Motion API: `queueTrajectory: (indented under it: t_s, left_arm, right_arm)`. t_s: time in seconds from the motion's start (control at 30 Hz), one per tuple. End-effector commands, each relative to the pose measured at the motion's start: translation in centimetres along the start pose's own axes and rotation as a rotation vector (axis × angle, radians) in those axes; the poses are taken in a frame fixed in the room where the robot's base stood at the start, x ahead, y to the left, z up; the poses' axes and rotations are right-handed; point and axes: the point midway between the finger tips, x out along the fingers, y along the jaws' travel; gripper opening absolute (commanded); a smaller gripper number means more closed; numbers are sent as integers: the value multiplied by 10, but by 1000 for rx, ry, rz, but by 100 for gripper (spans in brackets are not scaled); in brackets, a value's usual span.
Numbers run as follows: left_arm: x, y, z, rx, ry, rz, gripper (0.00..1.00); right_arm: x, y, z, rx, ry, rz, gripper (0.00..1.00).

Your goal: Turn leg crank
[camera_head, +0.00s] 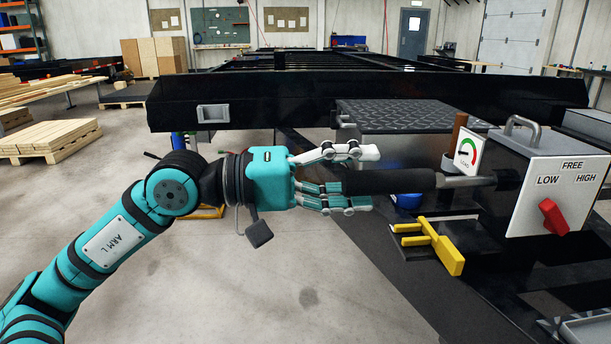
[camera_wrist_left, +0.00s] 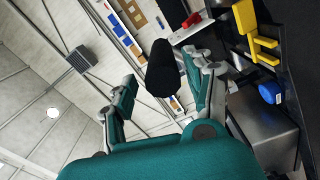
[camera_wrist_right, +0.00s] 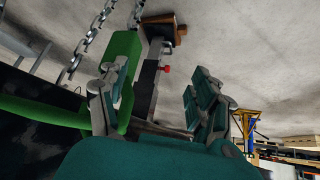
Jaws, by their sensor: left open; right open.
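The leg crank shows as a black-gripped handle (camera_head: 390,181) on a metal shaft that runs into a grey gearbox (camera_head: 545,180). The gearbox face reads LOW, FREE and HIGH and carries a red selector knob (camera_head: 553,216). My left gripper (camera_head: 352,178) is open, with its fingers above and below the end of the black grip. In the left wrist view the grip (camera_wrist_left: 161,70) lies between the open fingers (camera_wrist_left: 160,95). Whether the fingers touch it, I cannot tell. My right gripper (camera_wrist_right: 155,95) shows only in its wrist view, open, beside a green bar (camera_wrist_right: 122,75).
A yellow bracket (camera_head: 430,243) projects below the crank. A round gauge (camera_head: 467,152) stands behind the shaft. The long black trailer frame (camera_head: 250,100) crosses behind. A chain (camera_wrist_right: 85,45) hangs near the right gripper. Bare concrete floor (camera_head: 270,290) lies below the left arm.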

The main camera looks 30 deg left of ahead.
Motion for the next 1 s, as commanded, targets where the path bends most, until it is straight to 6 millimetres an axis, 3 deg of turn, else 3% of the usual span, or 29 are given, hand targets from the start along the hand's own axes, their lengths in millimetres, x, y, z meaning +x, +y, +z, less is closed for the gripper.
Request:
queueTrajectory:
  t_s: [0.6,1.0]
  left_arm:
    - [-73,0,0,-2,-2,1,53]
    - [-81,-1,0,-1,-2,-2,53]
  right_arm:
    - [0,0,0,0,0,0,65]
    - [0,0,0,0,0,0,65]
